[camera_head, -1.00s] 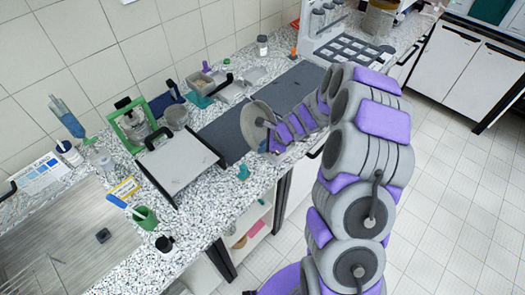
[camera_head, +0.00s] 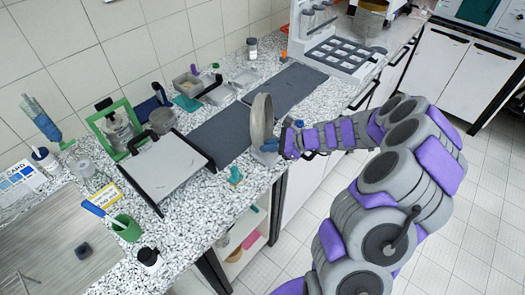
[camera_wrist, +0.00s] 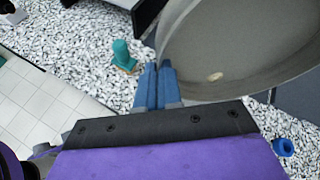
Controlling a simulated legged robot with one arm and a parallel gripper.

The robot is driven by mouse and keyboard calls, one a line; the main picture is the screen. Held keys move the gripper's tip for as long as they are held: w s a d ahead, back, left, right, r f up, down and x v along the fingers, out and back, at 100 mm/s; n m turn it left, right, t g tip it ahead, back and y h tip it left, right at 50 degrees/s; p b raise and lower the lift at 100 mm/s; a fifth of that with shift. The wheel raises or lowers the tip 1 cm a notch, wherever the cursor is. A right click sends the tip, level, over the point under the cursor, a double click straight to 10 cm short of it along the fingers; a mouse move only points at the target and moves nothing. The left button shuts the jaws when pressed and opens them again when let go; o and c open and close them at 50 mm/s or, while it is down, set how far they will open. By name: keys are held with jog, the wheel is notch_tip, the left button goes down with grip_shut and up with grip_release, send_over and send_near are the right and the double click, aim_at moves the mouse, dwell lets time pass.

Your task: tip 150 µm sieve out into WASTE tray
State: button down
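My gripper (camera_head: 270,147) is shut on the rim of a round grey sieve (camera_head: 262,118), above the front of the bench. In the head view the sieve stands nearly on edge. In the wrist view my blue fingers (camera_wrist: 157,82) are close together at the rim of the sieve (camera_wrist: 255,45), and a small pale spot shows on its inner surface. The sieve's label is not readable. Small trays stand at the back, among them a grey bin (camera_head: 187,82) and a shallow light tray (camera_head: 218,93); I cannot tell which is WASTE.
A dark mat (camera_head: 222,132) lies below and left of the sieve. A white board with black handles (camera_head: 160,167) and a green frame (camera_head: 113,125) stand left. A small teal object (camera_head: 235,175) is near the front edge. A rack (camera_head: 340,52) stands at the back right.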

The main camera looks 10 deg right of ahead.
jog(key=shift+s+d+f+t+y+b, duration=0.1)
jog(key=shift+s+d+t+y+b, duration=0.1)
jog(key=shift+d+t+y+b, duration=0.3)
jog(key=shift+s+d+f+t+y+b, duration=0.15)
jog(key=shift+s+d+y+b, duration=0.15)
jog(key=shift+d+y, duration=0.45)
jog(key=shift+s+d+f+t+y+b, duration=0.15)
jog(key=shift+d+t+y+b, duration=0.3)
jog(key=shift+y, duration=0.4)
jog(key=shift+a+r, duration=0.15)
notch_tip(320, 180, up, 4)
jog(key=g+h+p, duration=0.2)
jog(key=h+p, duration=0.2)
jog(key=p, duration=0.6)
jog(key=g+h+p, duration=0.2)
jog(key=h+p, duration=0.2)
jog(key=p, duration=0.7)
jog(key=g+h+p, duration=0.2)
jog(key=h+p, duration=0.2)
jog(key=p, duration=0.6)
jog(key=shift+f+n+h, duration=0.25)
jog(key=shift+n+h, duration=0.05)
jog(key=shift+h, duration=0.1)
jog(key=shift+p, duration=0.35)
jog(key=shift+w+g+h, duration=0.15)
jog(key=shift+g+h, duration=0.15)
jog(key=shift+h, duration=0.1)
